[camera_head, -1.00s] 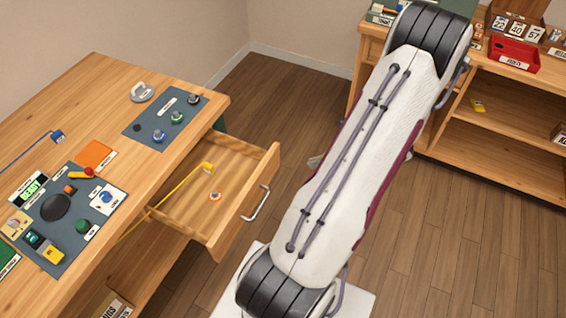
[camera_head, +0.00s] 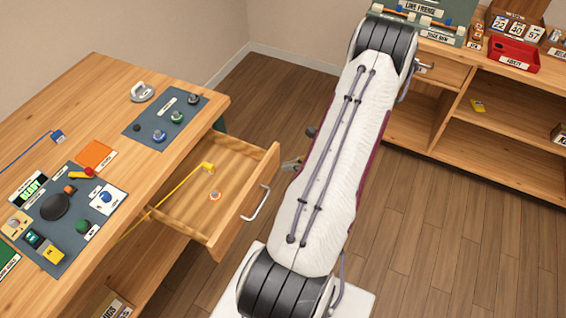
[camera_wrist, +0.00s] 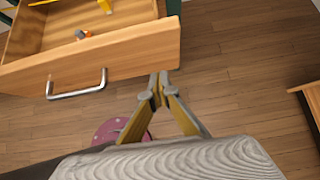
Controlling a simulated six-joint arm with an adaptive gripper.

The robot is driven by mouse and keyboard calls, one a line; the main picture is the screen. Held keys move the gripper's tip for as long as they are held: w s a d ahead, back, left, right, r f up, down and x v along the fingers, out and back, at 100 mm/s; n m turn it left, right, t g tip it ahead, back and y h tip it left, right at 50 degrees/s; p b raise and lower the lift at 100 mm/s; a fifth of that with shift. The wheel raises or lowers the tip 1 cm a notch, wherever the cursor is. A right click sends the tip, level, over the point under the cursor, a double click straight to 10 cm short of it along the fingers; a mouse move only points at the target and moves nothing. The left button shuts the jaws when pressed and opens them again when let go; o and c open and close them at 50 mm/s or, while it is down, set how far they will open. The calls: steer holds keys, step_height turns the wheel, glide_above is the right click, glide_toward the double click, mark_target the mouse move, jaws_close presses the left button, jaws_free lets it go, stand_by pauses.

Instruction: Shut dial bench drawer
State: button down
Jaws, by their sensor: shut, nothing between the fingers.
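The dial bench drawer (camera_head: 222,225) is pulled out of the wooden bench (camera_head: 110,85) at its right side. Its front panel (camera_wrist: 140,52) and metal handle (camera_wrist: 77,86) show in the wrist view. Inside lie a yellow plug with a cable (camera_head: 207,167) and a small orange-and-white round item (camera_head: 215,196). My gripper (camera_wrist: 159,80) is shut and empty, its tips near the lower edge of the drawer front, right of the handle in the wrist view. I cannot tell whether they touch the panel. In the head view the gripper (camera_head: 290,165) is partly hidden behind my arm.
A wooden shelf unit (camera_head: 520,165) stands at the right, with a red tray (camera_head: 514,54) on top. Bare wood floor (camera_head: 430,240) lies between it and the bench. Panels with knobs and buttons cover the bench top.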

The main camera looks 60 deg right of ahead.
steer(key=shift+w, duration=1.3)
steer(key=shift+w, duration=0.1)
glide_above(230, 151)
steer(key=w, duration=0.4)
steer(key=shift+s+a, duration=0.1)
steer(key=shift+w, duration=0.35)
steer(key=shift+w+r, duration=0.1)
steer(key=shift+r, duration=0.05)
steer(key=shift+s, duration=0.6)
steer(key=s, duration=0.3)
steer(key=shift+s, duration=0.25)
steer(key=v, duration=1)
